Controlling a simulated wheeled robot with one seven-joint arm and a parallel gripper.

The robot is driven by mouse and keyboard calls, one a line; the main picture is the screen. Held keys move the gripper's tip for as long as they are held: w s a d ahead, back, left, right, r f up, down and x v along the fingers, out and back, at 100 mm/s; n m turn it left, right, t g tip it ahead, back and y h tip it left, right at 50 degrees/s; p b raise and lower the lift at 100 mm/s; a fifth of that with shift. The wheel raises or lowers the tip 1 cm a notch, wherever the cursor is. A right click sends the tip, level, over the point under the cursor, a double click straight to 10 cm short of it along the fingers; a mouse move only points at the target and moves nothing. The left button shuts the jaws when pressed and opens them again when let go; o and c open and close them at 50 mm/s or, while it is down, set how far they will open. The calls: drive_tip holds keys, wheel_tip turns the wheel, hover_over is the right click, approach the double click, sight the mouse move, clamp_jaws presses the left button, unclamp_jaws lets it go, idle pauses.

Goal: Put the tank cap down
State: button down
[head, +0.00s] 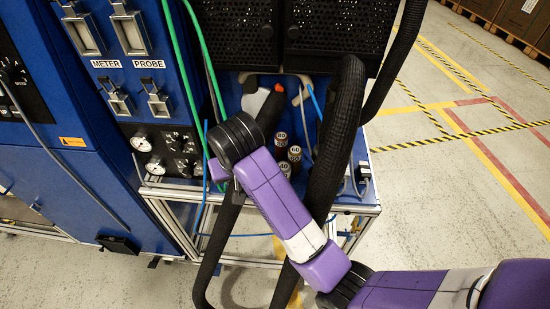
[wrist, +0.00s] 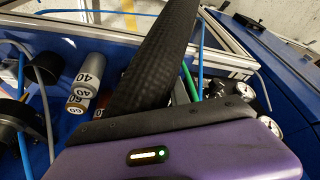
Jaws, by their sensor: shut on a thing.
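My purple gripper (head: 218,171) hangs below my dark wrist joint, over the left part of the blue bench shelf. Its purple body also fills the bottom of the wrist view (wrist: 180,155), behind a dark band. The fingers are hidden in both views, and the gripper is shut. The tank cap in its grip cannot be made out. I cannot tell how far it is above the shelf.
A thick black hose (head: 336,145) loops in front of the shelf. Green hoses (head: 180,60) and gauges (head: 142,142) are at left. Open floor lies at right.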

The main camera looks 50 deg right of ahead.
drive_tip(key=w+d+p, duration=0.2)
drive_tip(key=w+d, duration=0.9)
drive_tip(key=d, duration=0.3)
wheel_tip(320, 180, down, 6)
drive_tip(key=shift+d+f+p, duration=0.15)
drive_tip(key=shift+f+p, duration=0.05)
drive_tip(key=shift+p, duration=0.55)
drive_tip(key=shift+w+d+f, duration=0.1)
drive_tip(key=shift+w+f, duration=0.05)
drive_tip(key=shift+f, duration=0.15)
drive_tip(key=shift+f, duration=0.1)
drive_tip(key=shift+f, duration=0.1)
drive_tip(key=c, duration=1.5)
unclamp_jaws()
